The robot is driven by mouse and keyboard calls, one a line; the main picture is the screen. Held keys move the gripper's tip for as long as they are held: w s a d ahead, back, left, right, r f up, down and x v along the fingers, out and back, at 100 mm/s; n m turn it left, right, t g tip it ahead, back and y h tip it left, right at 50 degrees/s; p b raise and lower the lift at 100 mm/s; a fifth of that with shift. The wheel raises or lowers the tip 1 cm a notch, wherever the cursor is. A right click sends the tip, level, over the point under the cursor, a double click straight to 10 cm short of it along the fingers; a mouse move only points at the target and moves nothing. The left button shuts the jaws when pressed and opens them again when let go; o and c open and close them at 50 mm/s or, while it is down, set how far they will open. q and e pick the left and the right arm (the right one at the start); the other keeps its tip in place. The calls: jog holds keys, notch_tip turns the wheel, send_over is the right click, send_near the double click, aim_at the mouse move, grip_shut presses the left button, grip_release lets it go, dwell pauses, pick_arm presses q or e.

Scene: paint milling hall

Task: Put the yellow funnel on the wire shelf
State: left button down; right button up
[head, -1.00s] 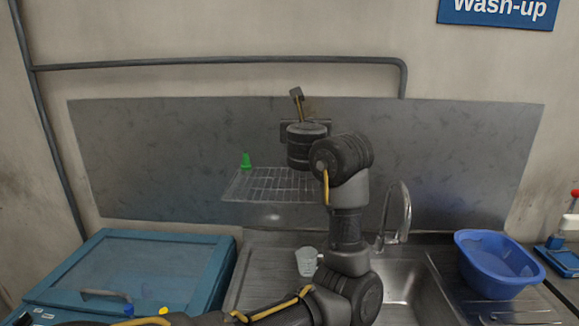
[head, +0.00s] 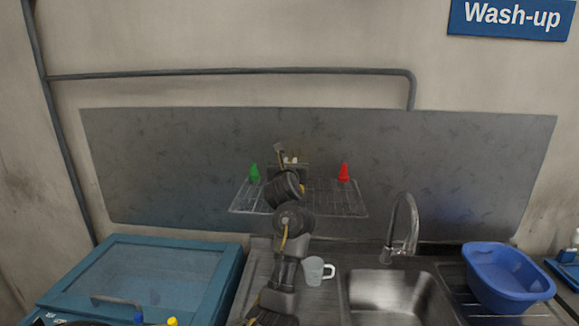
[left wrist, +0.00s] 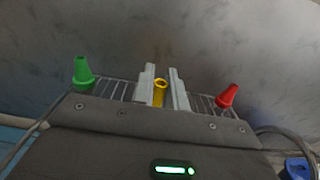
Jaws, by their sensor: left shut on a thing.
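The yellow funnel (left wrist: 160,88) is between the two pale fingers of my left gripper (left wrist: 162,87) in the left wrist view. The fingers are shut on it. In the head view my left gripper (head: 290,162) is at the wire shelf (head: 335,202), between a green funnel-like cone on the left and a red one on the right. My wrist hides the yellow funnel and the shelf's middle there. I cannot tell whether the funnel touches the shelf. My right gripper is not in view.
The green cone (head: 254,172) and red cone (head: 343,172) stand on the shelf with gaps beside my gripper. Below are a clear mug (head: 318,271), a tap (head: 404,225), the sink (head: 390,295), a blue basin (head: 508,280) and a teal lidded box (head: 140,275).

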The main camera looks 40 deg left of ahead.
pick_arm(q)
jog(key=shift+s+a+f+p, duration=0.1)
jog(key=shift+s+f+p, duration=0.1)
jog(key=shift+f+p, duration=0.3)
jog(key=shift+w+f, duration=0.1)
jog(key=shift+f, duration=0.15)
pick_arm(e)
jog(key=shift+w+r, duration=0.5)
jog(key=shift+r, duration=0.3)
pick_arm(q)
jog(key=shift+f, duration=0.1)
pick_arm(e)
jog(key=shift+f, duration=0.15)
pick_arm(q)
jog(key=shift+f+b, duration=0.1)
jog(key=shift+b, duration=0.3)
jog(key=c, duration=1.4)
grip_release()
